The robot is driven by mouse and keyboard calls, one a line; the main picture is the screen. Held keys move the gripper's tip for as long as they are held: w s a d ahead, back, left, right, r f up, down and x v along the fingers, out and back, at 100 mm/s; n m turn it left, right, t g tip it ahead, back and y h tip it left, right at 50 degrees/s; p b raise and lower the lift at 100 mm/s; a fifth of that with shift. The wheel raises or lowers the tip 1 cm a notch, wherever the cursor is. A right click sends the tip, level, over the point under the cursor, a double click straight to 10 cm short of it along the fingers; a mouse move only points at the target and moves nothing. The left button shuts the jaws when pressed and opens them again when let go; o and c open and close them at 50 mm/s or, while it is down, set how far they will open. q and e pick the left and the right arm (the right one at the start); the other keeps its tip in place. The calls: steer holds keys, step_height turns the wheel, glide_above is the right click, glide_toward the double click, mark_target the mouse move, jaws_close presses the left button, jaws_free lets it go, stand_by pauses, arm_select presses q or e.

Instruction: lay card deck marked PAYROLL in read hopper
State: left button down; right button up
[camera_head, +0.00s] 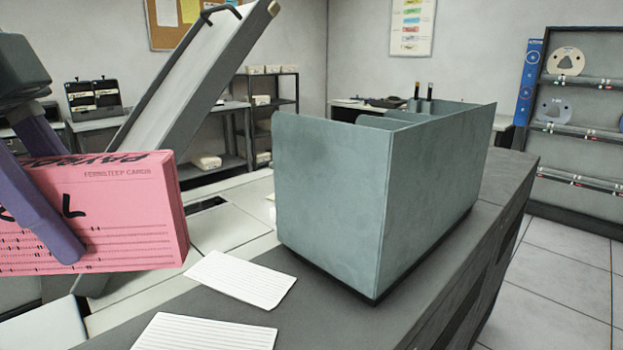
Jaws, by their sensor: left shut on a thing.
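A pink card deck (130,220) is at the left edge, cut off by the frame. Black lettering on its top edge reads PAYROLL, partly visible, and its front face has printed lines and a large black L. My left gripper (58,205), with purple fingers, is shut on the deck and holds it in the air; one finger crosses the front face and the other goes behind. A long tilted chute with a pale channel (188,75) rises behind the deck; I cannot tell for sure whether it is the read hopper. My right gripper is not in view.
A tall grey-green open bin with dividers (330,200) stands on the dark counter (320,320). White lined sheets (240,282) lie on the counter left of it. Shelves (275,115) and a tape rack (585,130) stand behind. Floor at right is clear.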

arm_select(q)
steer(key=r+n+t, duration=0.1)
steer(key=n, duration=0.1)
steer(key=d+r+n+y, duration=0.1)
steer(key=n, duration=0.1)
steer(key=r+n+t, duration=0.1)
steer(key=n, duration=0.2)
steer(key=shift+s+d+r+t+p, duration=0.15)
steer(key=shift+d+t+p, duration=0.15)
steer(key=shift+d+p, duration=0.05)
steer(key=n, duration=0.1)
steer(key=n+y, duration=0.1)
steer(key=r+n, duration=0.1)
steer(key=shift+s+d+n+t, duration=0.3)
steer(key=shift+d, duration=0.1)
steer(key=n, duration=0.1)
steer(key=n+y, duration=0.1)
steer(key=n, duration=0.1)
steer(key=s+r+n+y, duration=0.1)
steer(key=shift+s+d+n+p, duration=0.1)
steer(key=shift+d+n+p, duration=0.2)
steer(key=shift+p, duration=0.05)
step_height(320, 180, up, 38)
steer(key=p, duration=3.8)
glide_above(73, 167)
steer(key=s, duration=0.1)
steer(key=shift+s+d+f, duration=0.15)
